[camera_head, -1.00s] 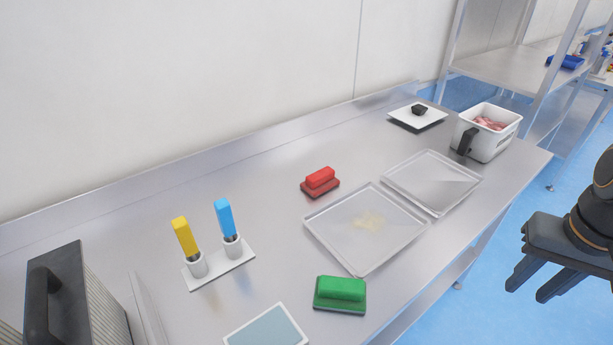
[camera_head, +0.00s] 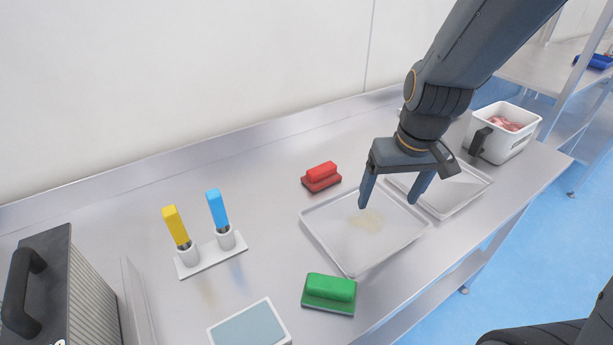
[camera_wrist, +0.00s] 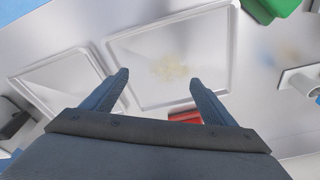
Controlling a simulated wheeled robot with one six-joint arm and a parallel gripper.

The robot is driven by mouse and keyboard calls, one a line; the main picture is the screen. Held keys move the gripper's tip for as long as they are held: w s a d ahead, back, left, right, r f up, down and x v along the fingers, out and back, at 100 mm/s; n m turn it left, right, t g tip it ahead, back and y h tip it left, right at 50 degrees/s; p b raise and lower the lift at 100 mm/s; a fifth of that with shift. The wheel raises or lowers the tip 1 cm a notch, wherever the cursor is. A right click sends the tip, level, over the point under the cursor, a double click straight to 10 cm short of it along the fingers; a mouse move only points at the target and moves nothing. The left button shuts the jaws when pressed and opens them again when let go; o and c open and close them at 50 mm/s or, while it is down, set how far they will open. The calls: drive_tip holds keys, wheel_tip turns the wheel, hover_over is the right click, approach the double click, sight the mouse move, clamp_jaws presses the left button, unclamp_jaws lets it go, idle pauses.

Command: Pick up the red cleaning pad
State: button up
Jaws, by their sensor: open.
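The red cleaning pad (camera_head: 321,176) lies on the steel table, behind the near clear tray, in the head view. In the wrist view the red pad (camera_wrist: 186,117) shows at the lower middle, partly hidden behind my gripper. My gripper (camera_head: 387,203) is open and empty. It hangs above the trays, to the right of the red pad and apart from it. In the wrist view its two fingers (camera_wrist: 160,88) are spread wide over the near tray.
The near tray (camera_head: 325,242) holds a yellowish smear; a second tray (camera_head: 470,205) lies to its right. A green pad (camera_head: 329,293) lies in front. A holder (camera_head: 212,255) with yellow and blue handled tools stands left. A white bin (camera_head: 507,140) stands at the right. A wall runs behind.

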sight(322, 168)
drive_tip(key=o, duration=0.4)
drive_tip(key=w+a+n, duration=0.1)
drive_tip(key=w+a, duration=0.3)
drive_tip(key=w, duration=0.1)
drive_tip(key=w+a+n+t+y+b, duration=0.1)
drive_tip(key=w+a+n, duration=0.1)
drive_tip(key=w+a, duration=0.2)
drive_tip(key=w+a+n+y, duration=0.1)
drive_tip(key=w+a+n, duration=0.1)
drive_tip(key=w+a, duration=0.2)
drive_tip(key=shift+w+a+t+b, duration=0.25)
drive_tip(key=shift+w+t+b, duration=0.1)
drive_tip(key=shift+w, duration=0.55)
drive_tip(key=shift+p+x, duration=0.55)
drive_tip(key=shift+x, duration=3.05)
